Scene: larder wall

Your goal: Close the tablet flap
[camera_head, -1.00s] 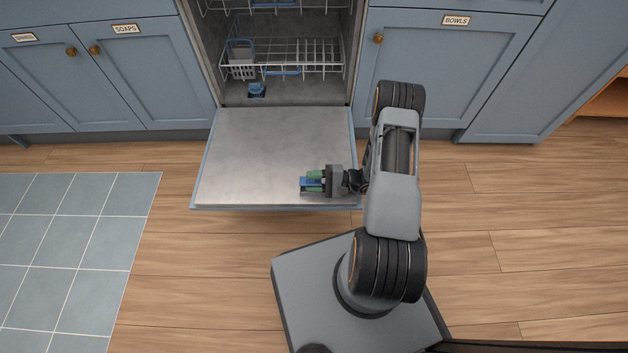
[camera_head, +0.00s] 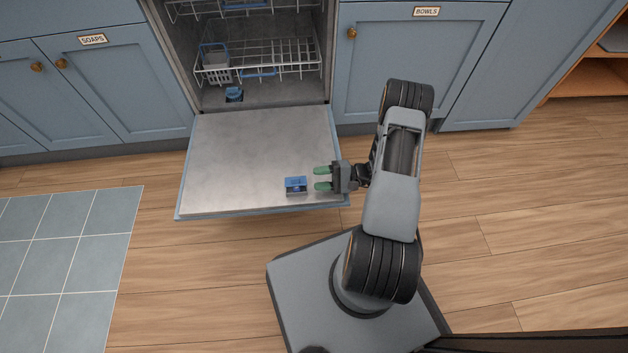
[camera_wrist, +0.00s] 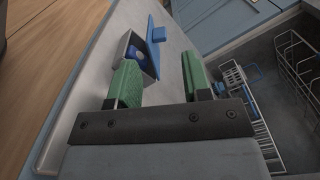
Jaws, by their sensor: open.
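The tablet compartment (camera_head: 296,191) is a small grey box with a blue flap (camera_head: 295,181), near the front edge of the lowered dishwasher door (camera_head: 235,160). In the wrist view the blue flap (camera_wrist: 156,40) stands open, raised along one side of the box, and a dark blue tablet (camera_wrist: 136,53) lies inside. My gripper (camera_head: 322,178) is open, its green fingers pointing left just to the right of the compartment, with a small gap between. In the wrist view the fingers (camera_wrist: 160,78) are spread and hold nothing, with the compartment beyond them.
The open dishwasher has a lower wire rack (camera_head: 285,50) with a grey cutlery basket (camera_head: 214,68). A blue part (camera_head: 234,95) sits on its floor. Blue cupboards flank it. Most of the door's inner face is bare.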

